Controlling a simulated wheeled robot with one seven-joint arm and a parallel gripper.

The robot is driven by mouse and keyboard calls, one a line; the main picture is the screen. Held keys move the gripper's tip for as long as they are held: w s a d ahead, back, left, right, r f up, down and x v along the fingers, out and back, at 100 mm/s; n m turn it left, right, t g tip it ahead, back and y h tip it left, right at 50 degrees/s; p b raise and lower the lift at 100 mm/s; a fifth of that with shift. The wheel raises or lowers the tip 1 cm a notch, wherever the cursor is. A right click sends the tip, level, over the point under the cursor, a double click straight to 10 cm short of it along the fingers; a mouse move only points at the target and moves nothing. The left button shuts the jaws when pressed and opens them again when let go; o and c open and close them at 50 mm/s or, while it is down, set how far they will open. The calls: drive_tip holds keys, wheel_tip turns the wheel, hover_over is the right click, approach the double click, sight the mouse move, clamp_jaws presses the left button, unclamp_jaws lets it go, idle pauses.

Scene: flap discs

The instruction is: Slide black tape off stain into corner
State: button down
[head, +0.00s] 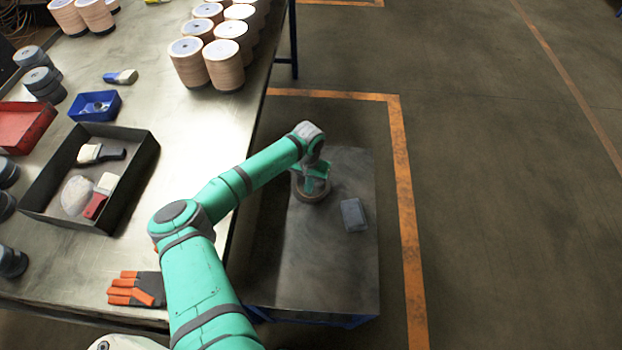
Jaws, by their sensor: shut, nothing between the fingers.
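A dark, round, ring-like roll, which looks like the black tape (298,196), lies on the low dark-topped table (325,270) near its upper left part. My green gripper (316,188) points down right over the roll and hides part of it. The gripper is shut with nothing held; whether its tips touch the roll I cannot tell. The table top has uneven dark and light smudges, and I cannot make out one distinct stain. Any mark under the roll is hidden.
A small grey block (353,214) lies right of the roll. The low table's front half is clear. My arm spans the large metal bench (185,135) at left, which holds stacked discs (223,64), a black tray (40,190) with brushes and a glove (137,289).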

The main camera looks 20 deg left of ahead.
drive_tip(key=shift+s, duration=0.95)
drive_tip(key=shift+s, duration=0.1)
